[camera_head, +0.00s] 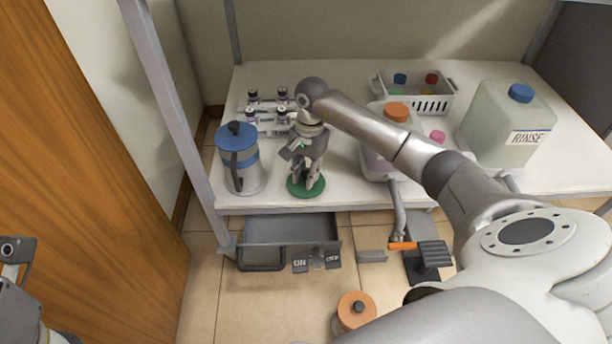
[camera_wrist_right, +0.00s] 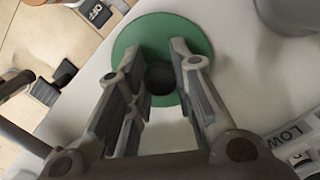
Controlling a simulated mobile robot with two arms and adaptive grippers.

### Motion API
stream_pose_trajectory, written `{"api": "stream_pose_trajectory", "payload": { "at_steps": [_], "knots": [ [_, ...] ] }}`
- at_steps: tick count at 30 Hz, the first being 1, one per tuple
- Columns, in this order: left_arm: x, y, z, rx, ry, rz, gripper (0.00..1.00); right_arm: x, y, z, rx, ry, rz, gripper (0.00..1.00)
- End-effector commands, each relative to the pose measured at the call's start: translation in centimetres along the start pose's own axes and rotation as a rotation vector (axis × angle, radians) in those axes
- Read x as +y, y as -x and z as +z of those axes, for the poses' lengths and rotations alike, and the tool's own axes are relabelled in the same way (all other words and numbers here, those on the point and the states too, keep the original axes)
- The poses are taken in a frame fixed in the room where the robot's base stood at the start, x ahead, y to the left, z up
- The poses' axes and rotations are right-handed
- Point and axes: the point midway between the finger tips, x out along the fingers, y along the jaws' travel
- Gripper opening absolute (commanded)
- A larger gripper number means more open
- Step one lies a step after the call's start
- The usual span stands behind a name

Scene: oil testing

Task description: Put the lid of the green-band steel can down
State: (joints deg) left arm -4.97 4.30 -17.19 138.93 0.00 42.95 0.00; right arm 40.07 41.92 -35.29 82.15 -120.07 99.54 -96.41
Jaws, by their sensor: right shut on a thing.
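The green lid (camera_head: 306,191) is a flat round disc at the front left of the white table. In the right wrist view the lid (camera_wrist_right: 130,37) shows a dark round knob (camera_wrist_right: 160,78) in its middle. My right gripper (camera_head: 306,180) points down over the lid, shut on its knob; its fingers also show in the wrist view (camera_wrist_right: 162,85). The lid lies level at or just above the tabletop; I cannot tell whether it touches. No green-band can body is recognisable. My left gripper (camera_head: 14,268) is partly in view at the left edge, empty of anything visible.
A blue-lidded steel can (camera_head: 241,175) stands just left of the lid. Small bottles (camera_head: 282,115) stand behind. A white basket (camera_head: 432,103) and a RINSE jug (camera_head: 500,125) are at the right. An open grey drawer (camera_head: 290,230) lies below the table's front edge. An orange-lidded container (camera_head: 355,308) stands lower down.

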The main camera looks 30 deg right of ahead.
Motion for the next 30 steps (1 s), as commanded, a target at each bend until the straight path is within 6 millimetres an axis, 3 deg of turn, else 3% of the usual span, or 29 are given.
{"api": "stream_pose_trajectory", "payload": {
  "at_steps": [9,10,14,25,30],
  "knots": [
    [0.0,0.0,0.0,0.005,-0.001,0.002,0.4,0.0,-0.4,-0.1,0.0,0.0,0.0,0.04],
    [0.0,-0.1,0.0,0.007,-0.001,0.003,0.4,0.0,-0.2,0.0,0.0,0.0,-0.001,0.26],
    [0.0,-0.1,0.0,0.005,0.0,0.002,0.4,0.0,-0.2,0.0,0.0,0.0,0.0,0.43],
    [0.0,-0.3,0.0,0.006,0.0,0.002,0.4,0.0,0.0,0.0,0.0,0.0,0.0,0.44],
    [-0.1,-0.1,-0.1,-0.021,0.002,-0.011,0.4,0.0,2.2,-0.1,0.003,-0.001,-0.002,0.44]
  ]
}}
